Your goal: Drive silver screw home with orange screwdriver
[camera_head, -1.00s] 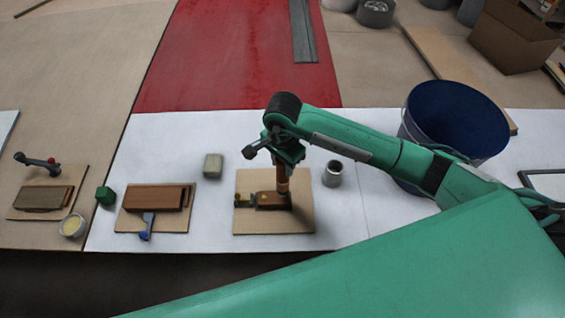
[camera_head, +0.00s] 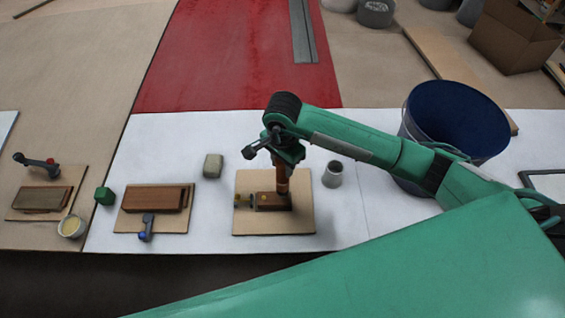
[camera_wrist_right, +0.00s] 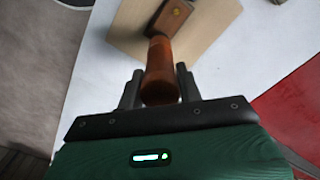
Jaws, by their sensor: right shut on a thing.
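My right gripper (camera_head: 284,150) is above the right-hand board and points down. It is shut on the orange screwdriver (camera_head: 282,182), which stands upright with its lower end at the right end of a brown wooden block (camera_head: 268,205). In the right wrist view the screwdriver's orange-brown handle (camera_wrist_right: 160,78) sits between the two fingers (camera_wrist_right: 160,90). The block (camera_wrist_right: 168,20) lies beyond it, with a small brass-coloured spot on top. The silver screw cannot be made out; the screwdriver and gripper cover that spot. My left gripper is not in view.
The block rests on a light wooden board (camera_head: 300,222). A grey cup (camera_head: 333,174) stands to its right, a blue bucket (camera_head: 450,120) farther right. A beige block (camera_head: 213,166), a green block (camera_head: 104,196), and another board (camera_head: 125,222) with a brown block (camera_head: 152,198) are at left.

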